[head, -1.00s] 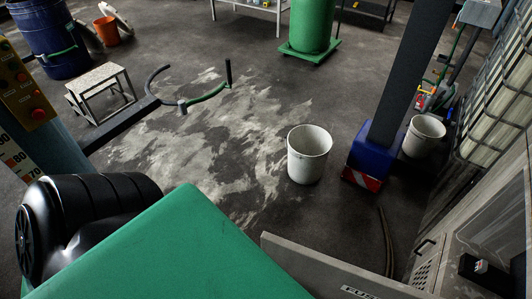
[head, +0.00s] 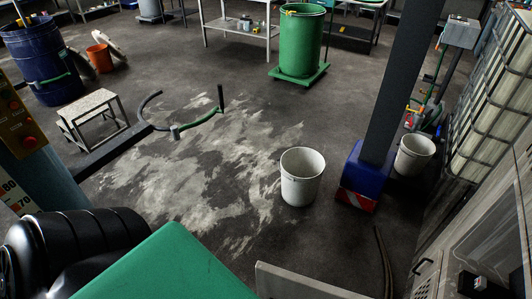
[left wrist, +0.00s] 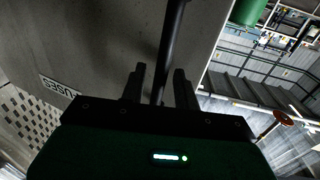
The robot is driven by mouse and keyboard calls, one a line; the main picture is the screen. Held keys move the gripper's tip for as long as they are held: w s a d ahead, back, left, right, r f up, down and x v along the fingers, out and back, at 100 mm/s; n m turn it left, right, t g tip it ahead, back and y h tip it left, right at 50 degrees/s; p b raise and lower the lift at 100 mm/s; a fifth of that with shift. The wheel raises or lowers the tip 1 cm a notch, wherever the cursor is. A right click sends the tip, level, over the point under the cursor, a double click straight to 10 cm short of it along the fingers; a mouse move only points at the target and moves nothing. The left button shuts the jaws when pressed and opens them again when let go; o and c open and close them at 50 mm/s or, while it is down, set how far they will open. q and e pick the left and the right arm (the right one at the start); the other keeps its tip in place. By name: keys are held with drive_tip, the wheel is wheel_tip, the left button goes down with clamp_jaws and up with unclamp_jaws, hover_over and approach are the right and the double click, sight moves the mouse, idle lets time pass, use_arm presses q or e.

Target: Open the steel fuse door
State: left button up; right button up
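The grey steel fuse door (head: 300,285) stands out from the cabinet at the bottom edge of the head view, swung away from it; most of it is cut off. My right gripper is not in view.
A white bucket (head: 303,178) and a blue-based dark column (head: 365,175) stand beyond the door. Bare stained floor (head: 180,180) lies left of the bucket.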

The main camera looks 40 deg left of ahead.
use_arm(q)
drive_tip(key=s+b, duration=0.4)
drive_tip(key=s, duration=0.9)
drive_tip(key=shift+s, duration=0.4)
